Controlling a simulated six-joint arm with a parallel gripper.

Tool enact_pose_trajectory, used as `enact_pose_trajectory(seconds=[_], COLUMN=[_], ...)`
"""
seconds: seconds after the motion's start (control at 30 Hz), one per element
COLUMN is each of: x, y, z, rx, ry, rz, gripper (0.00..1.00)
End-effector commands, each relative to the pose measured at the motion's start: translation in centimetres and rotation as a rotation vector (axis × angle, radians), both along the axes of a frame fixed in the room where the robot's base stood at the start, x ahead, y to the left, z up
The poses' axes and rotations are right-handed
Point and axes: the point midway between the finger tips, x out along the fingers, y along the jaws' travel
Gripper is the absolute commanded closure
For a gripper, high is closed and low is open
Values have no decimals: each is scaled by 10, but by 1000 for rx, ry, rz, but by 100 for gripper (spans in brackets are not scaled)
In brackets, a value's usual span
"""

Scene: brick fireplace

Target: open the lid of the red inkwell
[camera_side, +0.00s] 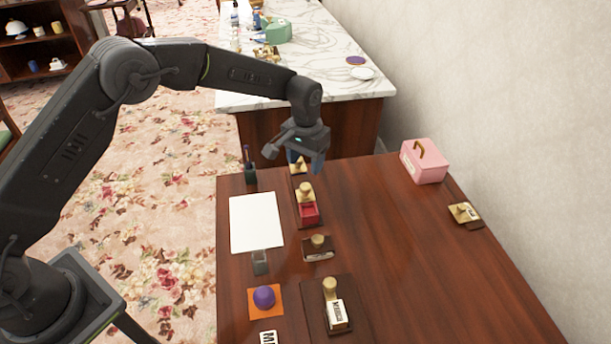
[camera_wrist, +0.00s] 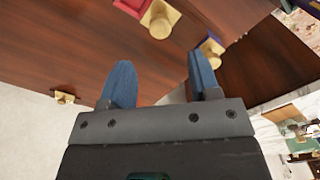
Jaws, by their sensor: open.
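The red inkwell (camera_side: 309,213) stands on the brown table (camera_side: 400,270), right of the white paper. Its gold lid with a round knob (camera_side: 305,190) shows at the far side of the red body; I cannot tell its exact angle. In the wrist view the red body (camera_wrist: 131,7) is cut by the top edge, with the gold lid (camera_wrist: 160,18) beside it. My gripper (camera_side: 306,160) is above the table's far end, beyond the red inkwell and apart from it. Its two blue fingers (camera_wrist: 162,62) are open and empty.
A blue inkwell with gold top (camera_side: 298,168) stands near my fingers, partly hidden. A pen holder (camera_side: 250,172), white paper (camera_side: 256,222), stamps (camera_side: 318,248) and a purple ball (camera_side: 264,297) lie around. A pink box (camera_side: 423,161) stands far right. The table's right middle is clear.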

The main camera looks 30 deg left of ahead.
Motion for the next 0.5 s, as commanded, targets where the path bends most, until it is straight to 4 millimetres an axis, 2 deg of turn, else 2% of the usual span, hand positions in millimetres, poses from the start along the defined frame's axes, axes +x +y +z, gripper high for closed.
enact_pose_trajectory(seconds=[0.03,0.2,0.33,0.5], x=[0,0,0,0], y=[0,0,0,0], z=[13,42,55,61], rx=[-1,0,0,0], ry=[-4,-3,-1,0], rz=[0,0,0,0], gripper=[44,44,44,44])
